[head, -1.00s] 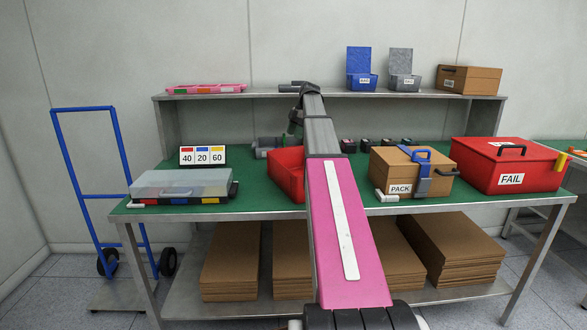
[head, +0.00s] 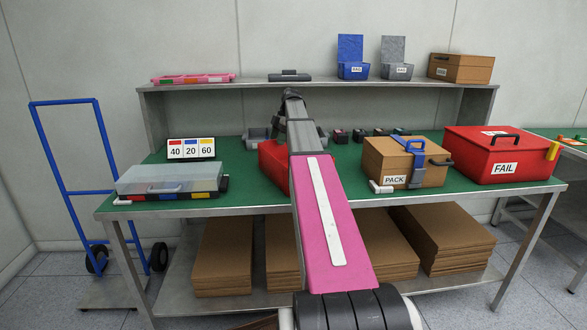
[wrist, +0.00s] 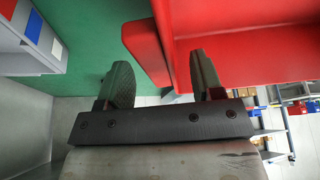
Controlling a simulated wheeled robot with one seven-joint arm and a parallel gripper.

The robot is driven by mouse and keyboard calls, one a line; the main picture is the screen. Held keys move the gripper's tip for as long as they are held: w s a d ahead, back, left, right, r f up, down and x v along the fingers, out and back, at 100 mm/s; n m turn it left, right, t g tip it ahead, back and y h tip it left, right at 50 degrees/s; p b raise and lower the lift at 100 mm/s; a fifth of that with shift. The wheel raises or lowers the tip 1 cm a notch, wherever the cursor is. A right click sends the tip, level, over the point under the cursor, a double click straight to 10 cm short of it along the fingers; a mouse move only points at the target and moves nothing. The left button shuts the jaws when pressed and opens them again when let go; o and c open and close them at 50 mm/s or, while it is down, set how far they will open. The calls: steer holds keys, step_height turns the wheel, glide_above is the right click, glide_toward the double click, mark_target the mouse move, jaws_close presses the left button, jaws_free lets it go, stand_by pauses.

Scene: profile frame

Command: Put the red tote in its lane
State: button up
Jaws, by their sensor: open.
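The red tote (head: 272,160) stands on the green bench top in the head view, partly hidden behind my arm. In the wrist view its red wall and rim (wrist: 240,50) fill the upper right. My gripper (wrist: 162,65) is open, and a corner of the tote's wall shows between its two fingers. I cannot tell whether either finger touches the wall. In the head view my gripper (head: 281,128) is small and dark, above the back of the tote. No lane for the tote can be made out clearly.
A card reading 40, 20, 60 (head: 191,148) stands behind a clear-lidded case (head: 170,178) at the left. A PACK carton (head: 400,165) and a red FAIL bin (head: 495,158) stand at the right. Grey bins (head: 257,134) sit behind the tote. A raised shelf (head: 220,84) runs along the back.

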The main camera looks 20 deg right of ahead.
mark_target(275, 144)
steer(key=x, duration=0.3)
steer(key=shift+f, duration=0.1)
jaws_close()
